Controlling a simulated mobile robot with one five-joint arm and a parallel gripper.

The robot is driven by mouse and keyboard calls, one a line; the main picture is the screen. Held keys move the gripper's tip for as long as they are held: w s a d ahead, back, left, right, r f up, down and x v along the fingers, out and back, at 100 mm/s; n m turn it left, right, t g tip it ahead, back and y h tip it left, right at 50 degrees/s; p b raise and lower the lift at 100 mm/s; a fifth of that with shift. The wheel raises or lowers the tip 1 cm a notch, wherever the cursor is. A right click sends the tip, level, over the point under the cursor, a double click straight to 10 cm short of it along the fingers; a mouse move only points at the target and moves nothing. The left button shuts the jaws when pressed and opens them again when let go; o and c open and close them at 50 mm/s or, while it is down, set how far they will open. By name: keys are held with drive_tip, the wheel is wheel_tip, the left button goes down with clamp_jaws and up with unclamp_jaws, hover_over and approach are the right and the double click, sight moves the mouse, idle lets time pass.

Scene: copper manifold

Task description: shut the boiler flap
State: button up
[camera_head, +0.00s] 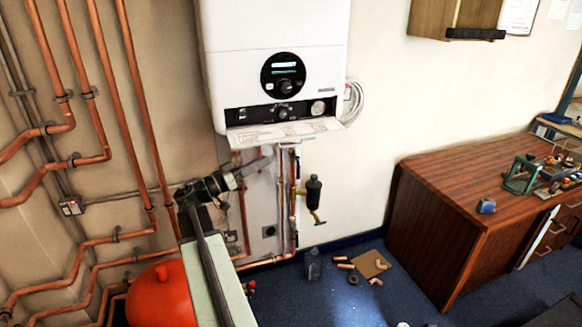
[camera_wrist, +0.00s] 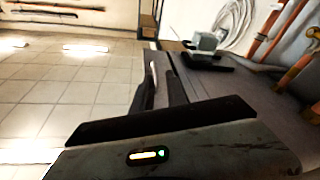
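The white boiler (camera_head: 275,50) hangs on the wall at the top middle of the head view. Its flap (camera_head: 285,132) hangs open at the lower front edge, sticking out nearly level with a printed sheet on its upper face. The control strip (camera_head: 282,111) behind it is exposed. My gripper (camera_head: 268,161) is just below the flap's left half, pointing right; I cannot tell whether it touches. In the wrist view the two dark fingers of my gripper (camera_wrist: 161,75) stand apart with a narrow gap and nothing clearly between them. I cannot make out the flap there.
Copper pipes (camera_head: 291,200) and a dark valve fitting (camera_head: 313,190) run below the boiler. More pipes cover the left wall. A red tank (camera_head: 162,297) stands at lower left. A wooden desk (camera_head: 440,220) stands at right. Loose fittings lie on cardboard (camera_head: 371,262) on the blue floor.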

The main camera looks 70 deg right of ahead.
sight(291, 146)
drive_tip(key=s+d+r+p, duration=0.1)
drive_tip(key=s+d, duration=0.1)
drive_tip(key=s+d+r+m+g, duration=0.1)
drive_tip(key=s+d+r, duration=0.1)
drive_tip(key=s, duration=0.1)
drive_tip(key=s+d+r+g+p, duration=0.1)
drive_tip(key=s+d+r, duration=0.1)
drive_tip(key=shift+s+d+r+m+h+p, duration=0.1)
drive_tip(key=shift+s+d+m+h+p, duration=0.2)
drive_tip(key=shift+d+p, duration=0.1)
clamp_jaws()
idle(1.2)
